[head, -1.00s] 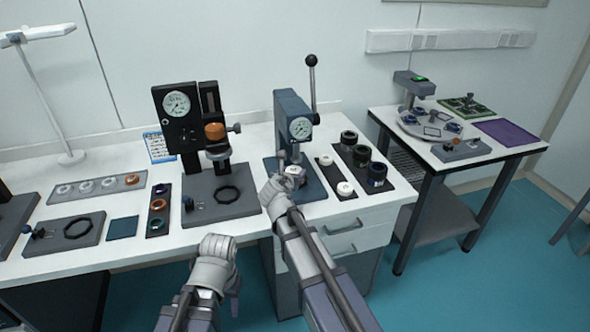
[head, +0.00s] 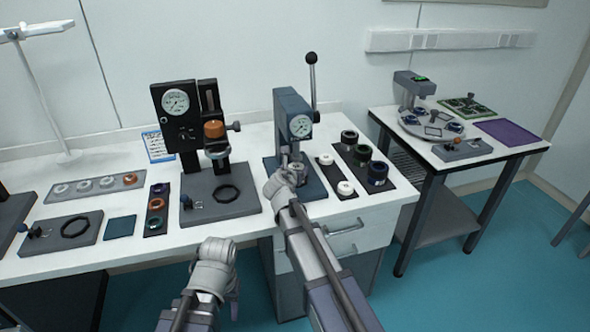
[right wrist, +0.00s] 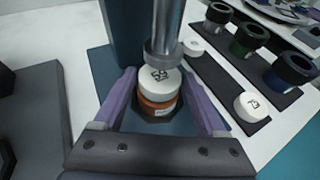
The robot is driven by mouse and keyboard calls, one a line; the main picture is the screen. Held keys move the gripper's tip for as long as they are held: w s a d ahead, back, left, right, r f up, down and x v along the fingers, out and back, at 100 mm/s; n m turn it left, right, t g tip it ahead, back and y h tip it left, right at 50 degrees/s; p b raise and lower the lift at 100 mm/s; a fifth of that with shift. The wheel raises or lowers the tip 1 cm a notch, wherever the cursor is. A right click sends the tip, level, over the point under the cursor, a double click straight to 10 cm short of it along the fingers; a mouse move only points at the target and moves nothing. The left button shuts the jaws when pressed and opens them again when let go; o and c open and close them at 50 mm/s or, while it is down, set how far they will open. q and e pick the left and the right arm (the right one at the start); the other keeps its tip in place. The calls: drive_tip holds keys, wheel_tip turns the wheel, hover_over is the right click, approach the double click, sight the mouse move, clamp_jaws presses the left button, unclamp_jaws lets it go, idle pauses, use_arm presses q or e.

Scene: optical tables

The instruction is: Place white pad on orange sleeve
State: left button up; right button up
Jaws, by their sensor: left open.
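In the right wrist view a white pad (right wrist: 160,82) with dark print lies on top of an orange sleeve (right wrist: 157,106), directly under the metal press ram (right wrist: 164,45). The ram is very close above the pad; I cannot tell if it touches. My right gripper (right wrist: 162,98) has its purple fingers on both sides of the pad and sleeve, with gaps showing, so it is open. In the head view my right gripper (head: 287,176) is at the blue press (head: 290,125) and mostly hides the sleeve. My left gripper (head: 232,282) is open and empty in front of the table.
Two other white pads (right wrist: 252,104) (right wrist: 193,46) lie on a dark strip right of the press. Black, green and blue cylinders (head: 362,155) stand on a tray beside them. A black gauge press (head: 180,120) stands to the left.

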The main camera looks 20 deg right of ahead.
drive_tip(key=shift+o, duration=1.4)
drive_tip(key=shift+r+p, duration=0.3)
drive_tip(key=shift+p, duration=0.05)
drive_tip(key=p+v, duration=0.4)
drive_tip(key=v, duration=0.8)
drive_tip(key=shift+f, duration=0.1)
drive_tip(key=s+a+f+m+g+y, duration=0.1)
drive_tip(key=s+a+f+m+g, duration=0.2)
drive_tip(key=s+m, duration=0.5)
drive_tip(key=s+a+f+m+g+y, duration=0.2)
drive_tip(key=s+a+f+m+g, duration=0.2)
drive_tip(key=s+m, duration=0.5)
drive_tip(key=s+a+f+m+g+y, duration=0.2)
drive_tip(key=s+f+m+g, duration=0.3)
drive_tip(key=s+m, duration=0.4)
drive_tip(key=shift+a+f+m, duration=0.4)
drive_tip(key=shift+a+f, duration=0.25)
drive_tip(key=shift+f, duration=0.05)
